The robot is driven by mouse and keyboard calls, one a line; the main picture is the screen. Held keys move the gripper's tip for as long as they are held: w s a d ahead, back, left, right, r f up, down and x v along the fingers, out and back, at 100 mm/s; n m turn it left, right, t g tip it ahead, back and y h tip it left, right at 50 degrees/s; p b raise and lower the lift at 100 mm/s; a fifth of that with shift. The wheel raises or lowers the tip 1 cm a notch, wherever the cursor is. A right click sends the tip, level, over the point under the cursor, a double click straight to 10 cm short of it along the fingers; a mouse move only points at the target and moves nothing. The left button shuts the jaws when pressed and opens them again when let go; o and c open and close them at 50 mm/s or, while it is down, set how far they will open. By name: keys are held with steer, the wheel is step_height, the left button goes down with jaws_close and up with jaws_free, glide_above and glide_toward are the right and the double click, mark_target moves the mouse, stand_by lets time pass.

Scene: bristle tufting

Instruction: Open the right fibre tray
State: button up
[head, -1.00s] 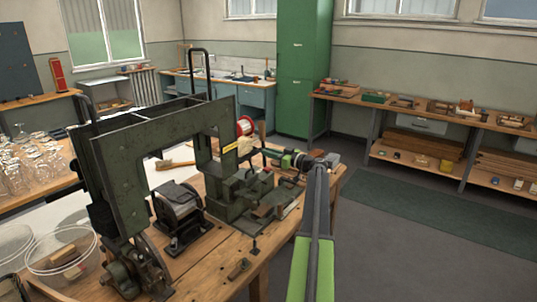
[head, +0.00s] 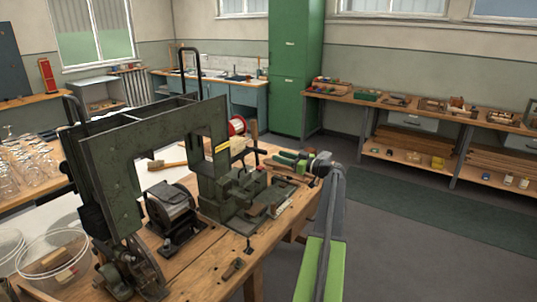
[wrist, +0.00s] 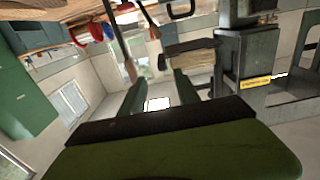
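The dark green tufting machine (head: 120,160) stands on the wooden workbench at left. Its top holds an open trough with dividers (head: 140,113) and a tall black loop handle (head: 190,70). I cannot tell for sure which part is the right fibre tray. My gripper (head: 283,160) is to the right of the machine, over the bench's right end, pointing left. In the wrist view my two green fingers (wrist: 157,90) are apart with nothing held between them. The machine's grey-green column with a yellow label (wrist: 256,82) is beyond them, at right.
A red spool (head: 237,125) and a brush (head: 166,165) are behind the machine. Clear round containers (head: 55,255) stand at front left. Floor (head: 400,250) is free at right.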

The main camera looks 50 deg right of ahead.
steer(key=s, duration=0.7)
steer(key=shift+s+d, duration=0.15)
steer(key=shift+d, duration=0.15)
